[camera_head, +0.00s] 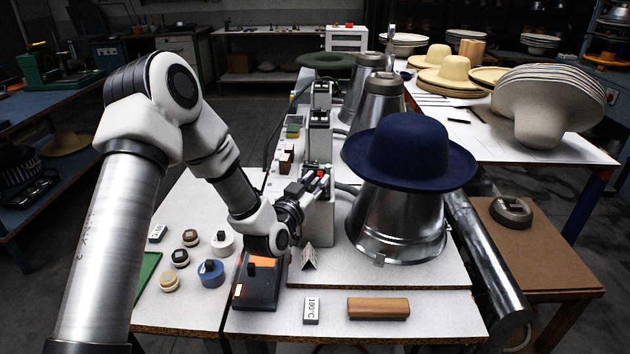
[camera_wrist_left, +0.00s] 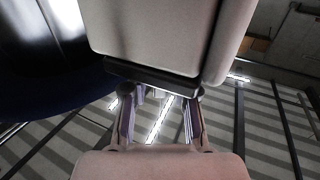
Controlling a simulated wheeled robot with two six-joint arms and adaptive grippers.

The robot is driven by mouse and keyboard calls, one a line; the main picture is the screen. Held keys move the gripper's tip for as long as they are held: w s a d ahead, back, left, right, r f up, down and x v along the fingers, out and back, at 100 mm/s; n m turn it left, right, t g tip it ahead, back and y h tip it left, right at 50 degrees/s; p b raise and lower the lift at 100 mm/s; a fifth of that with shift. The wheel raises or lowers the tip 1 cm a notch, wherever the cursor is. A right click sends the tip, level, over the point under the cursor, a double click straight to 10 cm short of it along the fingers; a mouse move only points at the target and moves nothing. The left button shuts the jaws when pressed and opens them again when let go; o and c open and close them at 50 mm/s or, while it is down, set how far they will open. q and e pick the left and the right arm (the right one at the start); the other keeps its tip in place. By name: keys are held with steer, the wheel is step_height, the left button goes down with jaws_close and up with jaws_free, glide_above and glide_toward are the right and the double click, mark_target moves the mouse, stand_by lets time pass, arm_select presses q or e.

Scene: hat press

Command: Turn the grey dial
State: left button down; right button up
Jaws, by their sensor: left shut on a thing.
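My left gripper (camera_head: 314,183) reaches in from the left to the front of a light grey control box (camera_head: 319,218) beside the hat press. Its fingers are shut on a small part at the box, which I take to be the grey dial. The dial is mostly hidden by the fingers, and its setting cannot be read. In the left wrist view the two fingers (camera_wrist_left: 159,118) stand on either side of a small light part (camera_wrist_left: 155,93), just below a pale box (camera_wrist_left: 152,35). My right gripper is not in view.
A navy hat (camera_head: 409,150) sits on a metal cone (camera_head: 398,228) close to the right. Hats fill the back table.

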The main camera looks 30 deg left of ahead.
mark_target(312, 183)
arm_select(q)
steer(key=m+h+p, duration=0.1)
steer(key=m+h, duration=0.1)
steer(key=h, duration=0.1)
steer(key=shift+m+h, duration=1.1)
steer(key=shift+h, duration=0.7)
steer(key=shift+f, duration=0.1)
steer(key=c, duration=1.2)
jaws_free()
steer(key=v, duration=0.6)
steer(key=shift+s+a, duration=0.2)
steer(key=shift+a, duration=0.05)
steer(key=shift+s+d, duration=0.1)
steer(key=shift+s, duration=0.4)
